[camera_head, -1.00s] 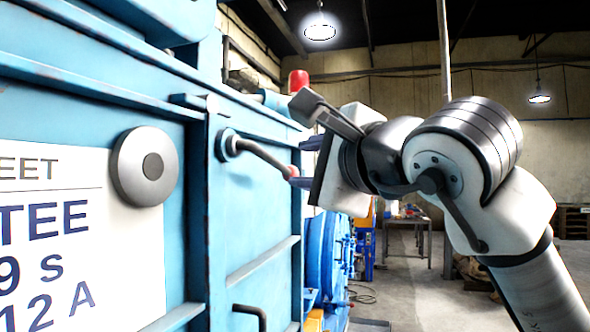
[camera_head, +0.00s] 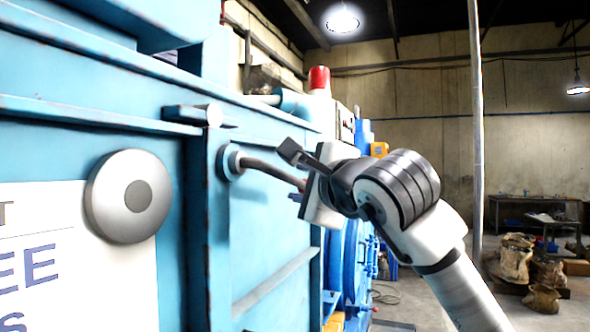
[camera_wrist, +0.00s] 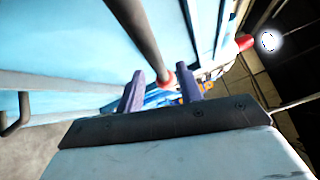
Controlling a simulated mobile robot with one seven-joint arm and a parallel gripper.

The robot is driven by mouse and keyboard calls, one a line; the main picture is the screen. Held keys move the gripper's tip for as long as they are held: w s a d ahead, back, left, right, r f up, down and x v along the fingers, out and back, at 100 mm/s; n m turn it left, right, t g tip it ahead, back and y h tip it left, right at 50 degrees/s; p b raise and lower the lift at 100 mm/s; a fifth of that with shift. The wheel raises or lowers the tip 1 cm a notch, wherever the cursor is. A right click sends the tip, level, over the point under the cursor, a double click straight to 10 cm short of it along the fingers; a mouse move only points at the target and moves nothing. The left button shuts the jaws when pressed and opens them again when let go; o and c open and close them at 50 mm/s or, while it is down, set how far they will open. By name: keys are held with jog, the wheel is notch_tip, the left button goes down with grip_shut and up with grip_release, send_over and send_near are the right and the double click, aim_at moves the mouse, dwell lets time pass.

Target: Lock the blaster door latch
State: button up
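The door latch lever (camera_head: 270,169) is a dark grey rod on a round pivot (camera_head: 230,162) on the light blue blaster. It points right and slightly down in the head view. The lever also shows in the wrist view (camera_wrist: 138,38), running down from the top to a red tip (camera_wrist: 168,79). My gripper (camera_wrist: 161,80) has its two purple fingers spread, with the red tip between them and gaps showing on both sides.
A round grey disc (camera_head: 128,196) and a white sign (camera_head: 80,265) are on the blue panel at left. A red beacon (camera_head: 319,78) stands on top beyond the lever. Sacks (camera_head: 517,258) lie on the floor at far right. The floor right of the blaster is open.

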aim_at(298, 182)
jog(key=shift+p+x, duration=0.5)
jog(key=shift+x, duration=1.3)
grip_shut()
